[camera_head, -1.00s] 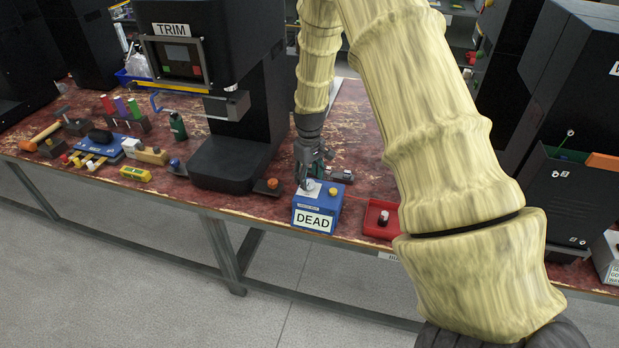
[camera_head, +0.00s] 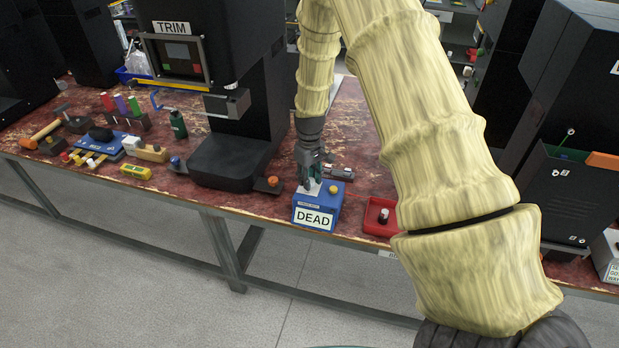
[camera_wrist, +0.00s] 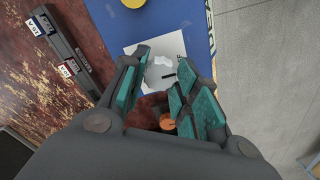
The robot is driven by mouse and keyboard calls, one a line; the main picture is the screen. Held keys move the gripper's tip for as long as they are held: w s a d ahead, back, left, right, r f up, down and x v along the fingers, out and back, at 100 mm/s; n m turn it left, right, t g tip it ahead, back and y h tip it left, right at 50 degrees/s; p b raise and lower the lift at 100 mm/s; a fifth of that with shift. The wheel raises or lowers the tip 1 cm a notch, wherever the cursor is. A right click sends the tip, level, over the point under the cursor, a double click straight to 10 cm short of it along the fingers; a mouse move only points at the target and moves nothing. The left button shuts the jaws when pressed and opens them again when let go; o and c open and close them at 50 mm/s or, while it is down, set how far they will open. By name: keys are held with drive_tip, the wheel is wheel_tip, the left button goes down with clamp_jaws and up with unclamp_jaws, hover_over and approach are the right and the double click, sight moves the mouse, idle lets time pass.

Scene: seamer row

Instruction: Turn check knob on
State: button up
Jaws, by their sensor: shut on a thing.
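The blue box (camera_head: 316,203) stands near the front edge of the bench, with a white label reading DEAD on its front. A yellow button (camera_head: 334,189) sits on its top and shows in the wrist view (camera_wrist: 133,3). A pale grey knob (camera_wrist: 160,66) with a dark mark sits on a white plate (camera_wrist: 140,49) on the box top. My gripper (camera_head: 309,185) is over the box from above. In the wrist view my gripper (camera_wrist: 161,74) has its teal-padded fingers on either side of the knob, shut on it. The fingers partly hide the knob and its plate's markings.
A red tray (camera_head: 370,229) holding a pale-topped part stands right of the box. A small block with an orange button (camera_head: 272,181) and the black TRIM machine (camera_head: 226,168) stand left. A dark labelled bar (camera_wrist: 70,57) lies behind the box.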

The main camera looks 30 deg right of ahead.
drive_tip(key=m, duration=0.4)
drive_tip(key=shift+r+m+p, duration=0.1)
drive_tip(key=shift+m+p, duration=0.2)
drive_tip(key=m, duration=0.4)
drive_tip(key=shift+m, duration=0.3)
drive_tip(key=m+p, duration=0.1)
drive_tip(key=m, duration=0.3)
drive_tip(key=shift+m, duration=0.3)
drive_tip(key=shift+m+p, duration=0.4)
drive_tip(key=shift+m, duration=1.7)
